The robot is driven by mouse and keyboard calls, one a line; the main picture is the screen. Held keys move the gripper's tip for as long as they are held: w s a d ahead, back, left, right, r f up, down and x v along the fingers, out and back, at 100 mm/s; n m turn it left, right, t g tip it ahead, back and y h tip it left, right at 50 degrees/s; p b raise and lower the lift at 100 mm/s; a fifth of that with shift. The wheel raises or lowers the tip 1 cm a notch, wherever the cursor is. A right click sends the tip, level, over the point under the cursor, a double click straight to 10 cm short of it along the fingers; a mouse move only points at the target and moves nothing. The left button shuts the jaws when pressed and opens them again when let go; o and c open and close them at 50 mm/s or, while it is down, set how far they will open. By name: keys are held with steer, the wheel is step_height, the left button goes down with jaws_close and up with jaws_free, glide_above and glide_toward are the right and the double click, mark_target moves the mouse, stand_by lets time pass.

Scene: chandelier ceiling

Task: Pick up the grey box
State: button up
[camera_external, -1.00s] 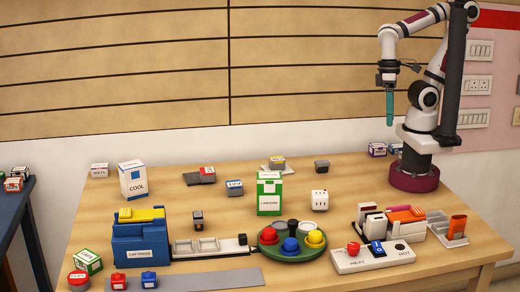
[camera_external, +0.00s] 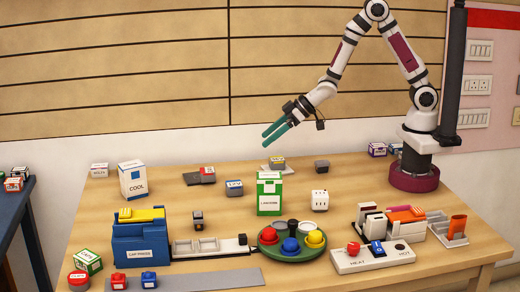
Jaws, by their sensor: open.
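My gripper (camera_external: 270,138) is open and empty, with its two teal fingers apart and pointing down to the left. It hangs in the air above the back of the table. A small dark grey box (camera_external: 321,166) sits at the back of the table, to the right of and below my fingertips. Another small grey box (camera_external: 198,221) with a dark top stands near the middle left, behind the white tray strip. I cannot tell from the picture which of the two the task names. Both stand clear of my gripper.
A yellow-topped grey block (camera_external: 277,162) sits on a pale plate below my fingers. A green-white carton (camera_external: 269,194) and a white COOL carton (camera_external: 133,181) stand tall. A blue CAP PRESS (camera_external: 140,240), a green round tray (camera_external: 268,250) and a switch panel (camera_external: 352,262) fill the front.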

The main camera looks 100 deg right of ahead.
steer(key=w+d+f+n+t+y, duration=0.1)
steer(key=w+f+n+t, duration=0.1)
steer(key=w+f+t, duration=0.15)
glide_toward(211, 170)
steer(key=shift+t+y, duration=0.25)
steer(key=shift+y, duration=0.05)
steer(key=x, duration=0.5)
steer(key=shift+f, duration=0.2)
steer(key=x, duration=0.5)
steer(key=shift+d, duration=0.3)
jaws_close()
steer(key=shift+r, duration=2.05)
steer(key=s+d+r, duration=0.7)
steer(key=s+d, duration=0.1)
steer(key=d, duration=0.3)
steer(key=w+a+f, duration=0.3)
steer(key=w+a, duration=0.1)
steer(key=w+a+f, duration=0.3)
steer(key=shift+w+a+f, duration=0.4)
step_height(211, 170, down, 4)
steer(key=shift+w+a+f, duration=0.1)
